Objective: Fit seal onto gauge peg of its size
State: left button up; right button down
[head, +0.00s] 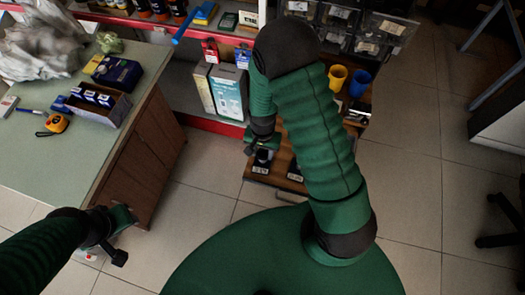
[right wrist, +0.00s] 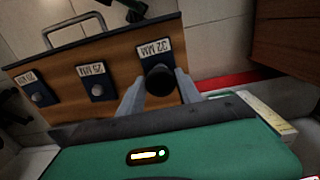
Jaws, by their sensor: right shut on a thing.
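The wooden gauge board (right wrist: 70,110) shows upside down in the right wrist view, with a row of pegs on dark plates. Their labels seem to read 20 MM, 25 MM and 32 MM. The small peg (right wrist: 38,99) and the middle peg (right wrist: 97,90) are bare. My right gripper (right wrist: 160,84) is shut on a black round seal (right wrist: 158,79) in front of the 32 MM plate. The seal hides that peg; I cannot tell whether it is around the peg or above it. My left gripper (head: 118,238) is low at the left in the head view; its jaws are unclear.
A green-topped counter (head: 75,150) stands at the left with a box (head: 98,104) and a tape measure (head: 56,123). A red-edged shelf (head: 215,124) is behind the board. A yellow cup (head: 338,77) and a blue cup (head: 360,83) stand right of my arm.

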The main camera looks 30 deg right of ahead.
dwell(0.5)
jog(key=c, duration=1.1)
grip_release()
notch_tip(320, 180, up, 11)
jog(key=p, duration=1)
jog(key=shift+p, duration=0.4)
